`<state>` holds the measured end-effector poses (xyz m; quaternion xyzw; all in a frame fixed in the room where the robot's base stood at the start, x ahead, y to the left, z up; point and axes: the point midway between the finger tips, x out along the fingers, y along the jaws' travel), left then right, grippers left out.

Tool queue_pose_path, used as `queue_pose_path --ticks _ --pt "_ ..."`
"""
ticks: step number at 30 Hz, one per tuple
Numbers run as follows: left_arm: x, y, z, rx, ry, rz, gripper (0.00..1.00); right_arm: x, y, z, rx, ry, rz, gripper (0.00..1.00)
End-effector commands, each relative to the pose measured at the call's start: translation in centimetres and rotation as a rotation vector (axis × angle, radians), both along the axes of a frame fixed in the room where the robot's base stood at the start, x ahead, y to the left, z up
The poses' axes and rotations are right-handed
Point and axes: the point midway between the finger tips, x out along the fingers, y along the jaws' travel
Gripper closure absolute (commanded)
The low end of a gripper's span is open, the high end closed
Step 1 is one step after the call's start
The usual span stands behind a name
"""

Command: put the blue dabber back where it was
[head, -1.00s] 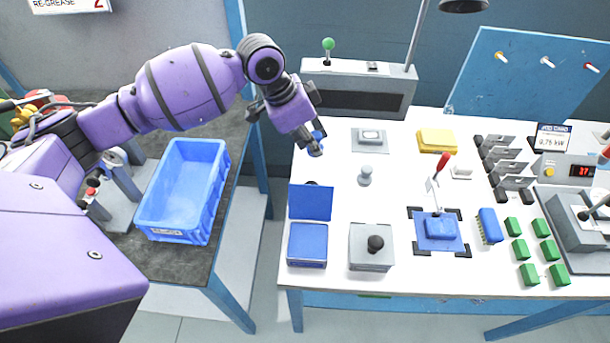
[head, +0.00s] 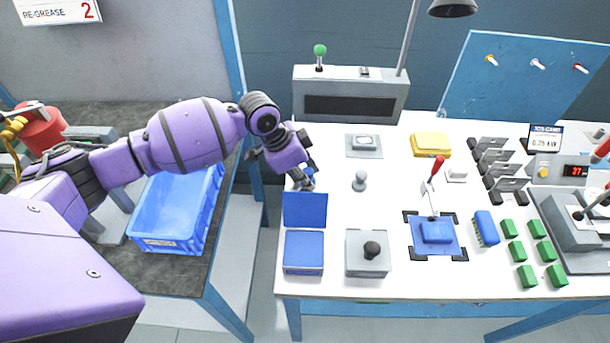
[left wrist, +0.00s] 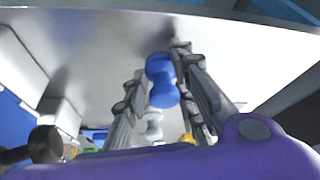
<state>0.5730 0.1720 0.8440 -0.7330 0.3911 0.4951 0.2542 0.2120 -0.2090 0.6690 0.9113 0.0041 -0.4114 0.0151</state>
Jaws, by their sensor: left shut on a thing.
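The blue dabber (left wrist: 162,82) is between the fingers of my left gripper (left wrist: 160,92) in the left wrist view, shut on it. In the head view my left gripper (head: 304,182) is over the left part of the white bench, just behind the raised lid of the blue pad box (head: 304,250). There the dabber is mostly hidden by the fingers. I cannot tell whether it touches the bench. A similar grey dabber (head: 360,181) stands upright to the right of the gripper. My right gripper is not in view.
A grey box with a black knob (head: 371,249) stands right of the pad box. A grey display unit (head: 350,97) is at the back. A blue brush (head: 486,228) and several green blocks (head: 527,276) lie to the right. A blue crate (head: 170,222) stands on the left table.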

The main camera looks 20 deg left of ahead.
Motion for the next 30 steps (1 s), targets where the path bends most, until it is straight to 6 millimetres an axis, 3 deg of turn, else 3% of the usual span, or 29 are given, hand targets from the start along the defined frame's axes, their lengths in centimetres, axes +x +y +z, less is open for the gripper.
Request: queue_pose_path --ticks 7,8,12,23,30 --pt "0.0 0.0 -0.4 0.000 0.000 0.000 0.96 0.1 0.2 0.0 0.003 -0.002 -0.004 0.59" --pt "0.0 0.0 -0.3 0.000 0.000 0.000 0.73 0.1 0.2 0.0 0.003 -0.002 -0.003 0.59" --pt "0.0 0.0 -0.3 0.000 0.000 0.000 0.56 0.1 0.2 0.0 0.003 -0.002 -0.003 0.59" --pt "0.1 0.0 0.2 0.001 -0.002 0.000 0.56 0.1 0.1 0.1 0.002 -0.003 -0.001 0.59" --pt "-0.7 1.4 4.0 0.003 -0.006 0.000 0.56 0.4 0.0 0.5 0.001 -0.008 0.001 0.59"
